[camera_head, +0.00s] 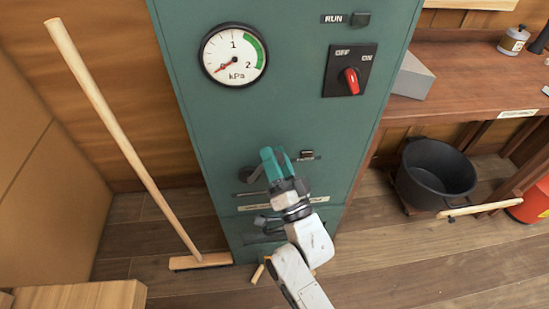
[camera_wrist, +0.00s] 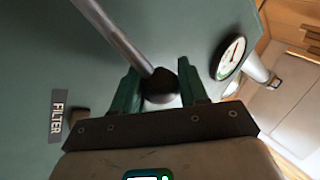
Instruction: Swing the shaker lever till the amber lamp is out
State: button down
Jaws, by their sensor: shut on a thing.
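My gripper (camera_head: 278,162) is at the front of the green cabinet, low down. In the wrist view my gripper (camera_wrist: 158,84) has its teal fingers shut on the black ball knob (camera_wrist: 160,86) of the shaker lever. The lever's grey rod (camera_wrist: 120,37) runs up and left from the knob. In the head view my gripper mostly hides the lever. A small lamp (camera_head: 307,153) sits above the FILTER label, just right of my gripper. It looks dark brown, with no clear glow. The lamp (camera_wrist: 78,115) also shows beside the FILTER label in the wrist view, looking dull.
The green cabinet (camera_head: 290,110) carries a kPa gauge (camera_head: 234,55), its needle near the low end, and a red OFF/ON switch (camera_head: 351,80). A broom (camera_head: 120,135) leans at the left. A black bucket (camera_head: 435,172) stands right, below a wooden bench (camera_head: 470,85).

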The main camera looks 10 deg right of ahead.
jog(key=c, duration=0.7)
grip_release()
jog(key=shift+d+f, duration=0.1)
jog(key=shift+f, duration=0.05)
jog(key=shift+o, duration=0.2)
jog(key=shift+s, duration=0.1)
jog(key=b+v, duration=0.1)
jog(key=v, duration=0.9)
jog(key=shift+s+f, duration=0.25)
jog(key=shift+d, duration=0.1)
